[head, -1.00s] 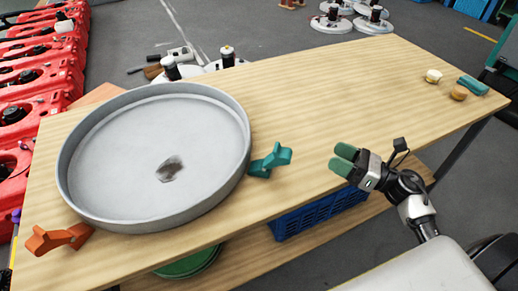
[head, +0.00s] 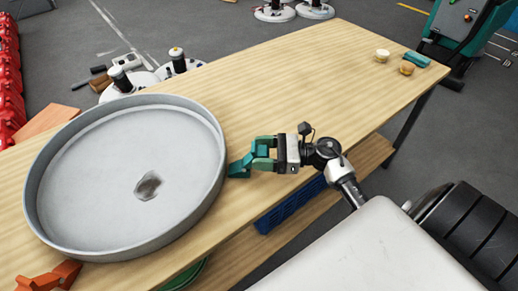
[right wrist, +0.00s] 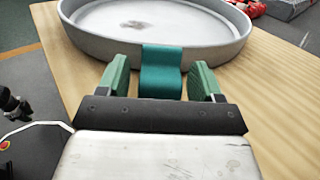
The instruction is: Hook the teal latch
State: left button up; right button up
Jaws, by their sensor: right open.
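The teal latch (head: 239,166) sticks out from the right side of a round grey pan (head: 60,205) on the wooden table. My right gripper (head: 262,154) is at the latch's outer end, coming from the right. In the right wrist view the latch (right wrist: 161,72) stands between the two green fingers (right wrist: 160,82), with a gap on each side, and the pan (right wrist: 200,53) is just beyond. The right gripper is open. An orange latch (head: 50,278) is at the pan's near left, cut by the picture's lower edge. My left gripper is not in view.
A cream round piece (head: 382,55), a tan one (head: 407,68) and a teal block (head: 417,59) lie at the table's far right end. A blue crate (head: 290,205) sits on the lower shelf. The table's middle right is clear.

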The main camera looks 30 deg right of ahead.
jog(key=shift+w+a, duration=0.25)
jog(key=shift+a, duration=0.1)
grip_shut()
jog(key=shift+w+a+r+g+h+p, duration=0.15)
jog(key=shift+r+g+h+p, duration=0.3)
jog(key=shift+p, duration=0.45)
jog(key=w+a+g+h+p, duration=0.1)
jog(key=h+p, duration=0.1)
jog(key=p, duration=0.2)
jog(key=a+g+h+p, duration=0.1)
jog(key=g+h+p, duration=0.1)
jog(key=p, duration=0.2)
jog(key=w+a+r+g+h+p, duration=0.1)
jog(key=h+p, duration=0.2)
jog(key=p, duration=0.1)
jog(key=shift+w+a+g+p, duration=0.25)
jog(key=shift+w+a+p, duration=0.05)
jog(key=shift+w+p, duration=0.1)
jog(key=shift+w+a+f+g+h+p, duration=0.2)
jog(key=shift+a+g+h+p, duration=0.15)
jog(key=shift+g+h+p, duration=0.25)
jog(key=shift+w+a+f+g+h+p, duration=0.2)
jog(key=shift+a+f+g+h, duration=0.1)
jog(key=shift+h, duration=0.25)
jog(key=shift+w+a+f+g+h+p, duration=0.1)
jog(key=shift+a+f+g+h+p, duration=0.15)
jog(key=shift+h, duration=0.25)
